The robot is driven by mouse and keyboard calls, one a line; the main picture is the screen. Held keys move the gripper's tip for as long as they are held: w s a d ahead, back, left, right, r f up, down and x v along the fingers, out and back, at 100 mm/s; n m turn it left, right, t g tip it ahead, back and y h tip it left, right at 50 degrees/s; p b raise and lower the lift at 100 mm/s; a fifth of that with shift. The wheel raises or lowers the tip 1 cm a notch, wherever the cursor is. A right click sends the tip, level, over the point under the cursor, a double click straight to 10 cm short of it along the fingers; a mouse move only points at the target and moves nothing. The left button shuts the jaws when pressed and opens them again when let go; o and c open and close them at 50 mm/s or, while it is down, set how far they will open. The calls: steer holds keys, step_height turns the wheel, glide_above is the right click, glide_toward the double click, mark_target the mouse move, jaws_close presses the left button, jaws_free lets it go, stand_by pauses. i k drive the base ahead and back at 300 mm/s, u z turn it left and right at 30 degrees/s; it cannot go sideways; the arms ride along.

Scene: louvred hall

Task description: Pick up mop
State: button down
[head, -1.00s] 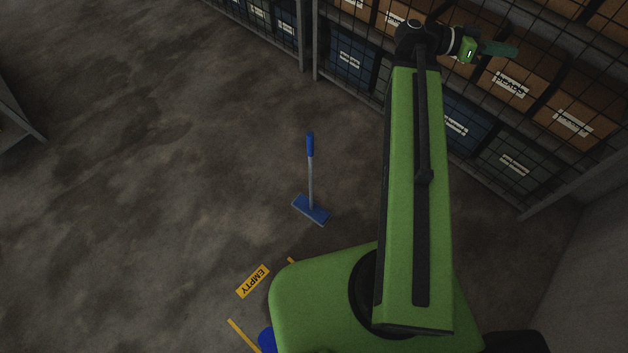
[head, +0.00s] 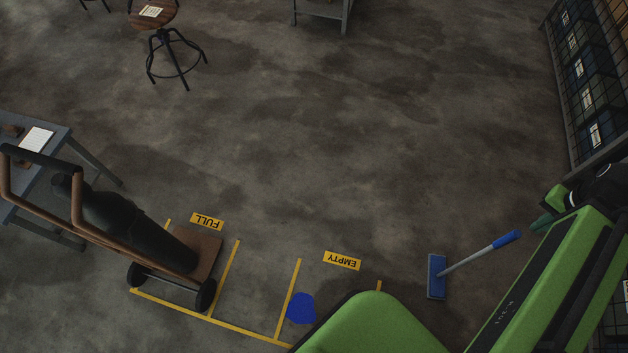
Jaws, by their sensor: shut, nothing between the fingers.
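The mop (head: 478,255) is in the head view at the lower right. It has a flat blue head on the floor, a grey shaft and a blue grip at its upper right end. My gripper (head: 541,222) is shut and empty at the end of my green arm. In the picture it shows just right of the mop's blue grip, apart from it. I cannot tell how high it is above the floor.
A hand truck with a dark cylinder (head: 130,225) stands at lower left by a grey table (head: 62,143). A stool (head: 155,17) is at upper left. Wire-fronted shelving (head: 577,85) lines the right. Yellow floor markings and a blue disc (head: 301,308) lie near my base. The middle floor is clear.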

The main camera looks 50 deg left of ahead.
mark_target(438, 271)
steer(key=u, duration=0.65)
steer(key=k, duration=0.15)
steer(key=u, duration=1.8)
steer(key=k, duration=0.85)
steer(key=z, duration=0.2)
steer(key=i, duration=0.85)
steer(key=u, duration=0.7)
steer(key=k, duration=1.6)
steer(key=z, duration=0.65)
